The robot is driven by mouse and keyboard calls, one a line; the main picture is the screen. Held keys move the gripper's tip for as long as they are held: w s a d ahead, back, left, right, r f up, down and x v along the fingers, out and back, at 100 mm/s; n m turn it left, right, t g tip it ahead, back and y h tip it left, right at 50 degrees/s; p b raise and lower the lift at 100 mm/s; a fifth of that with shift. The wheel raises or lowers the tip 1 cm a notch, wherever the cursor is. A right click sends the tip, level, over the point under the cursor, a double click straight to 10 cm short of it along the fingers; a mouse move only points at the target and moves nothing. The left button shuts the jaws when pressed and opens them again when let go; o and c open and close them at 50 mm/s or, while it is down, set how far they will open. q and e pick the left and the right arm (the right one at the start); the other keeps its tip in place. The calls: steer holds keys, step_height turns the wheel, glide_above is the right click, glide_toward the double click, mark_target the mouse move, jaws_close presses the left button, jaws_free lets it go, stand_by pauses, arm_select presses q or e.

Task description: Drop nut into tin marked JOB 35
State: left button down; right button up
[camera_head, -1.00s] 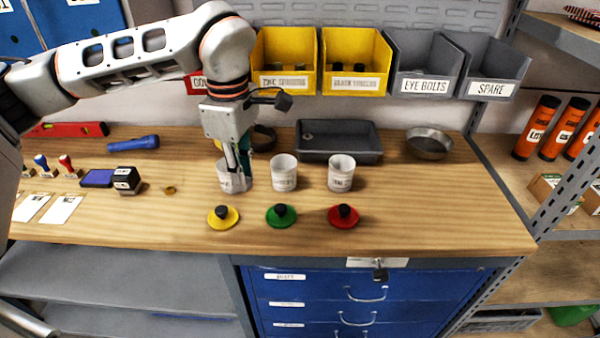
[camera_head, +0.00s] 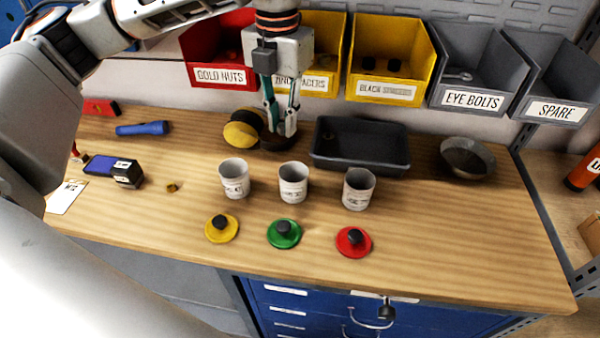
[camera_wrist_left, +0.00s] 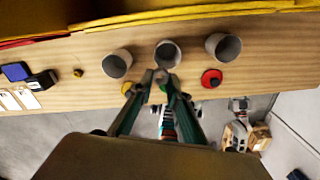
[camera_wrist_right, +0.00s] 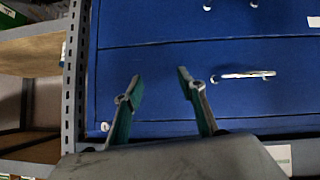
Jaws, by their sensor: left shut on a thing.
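My left gripper (camera_head: 281,122) is raised behind the row of tins, fingers pointing down. Its fingertips close together on something small, seemingly the nut, which is mostly hidden between them; in the left wrist view the tips (camera_wrist_left: 160,77) appear just below the middle tin. Three open white tins stand in a row: left tin (camera_head: 234,181), middle tin (camera_head: 293,184), right tin (camera_head: 358,191). Their labels are too blurred to read surely. My right gripper (camera_wrist_right: 155,88) is open and empty, facing the blue drawers; the head view does not show it.
Yellow (camera_head: 221,229), green (camera_head: 284,234) and red (camera_head: 353,242) lids lie before the tins. A dark tray (camera_head: 360,165) and a metal bowl (camera_head: 467,165) sit behind. A small brass piece (camera_head: 172,187) lies left. Labelled bins, including GOLD NUTS (camera_head: 222,74), line the back.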

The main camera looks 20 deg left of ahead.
arm_select(q)
steer(key=shift+s+f, duration=0.15)
steer(key=shift+f, duration=2.75)
steer(key=c, duration=1.8)
jaws_free()
steer(key=shift+c, duration=0.2)
step_height(320, 180, up, 12)
steer(key=shift+r, duration=0.1)
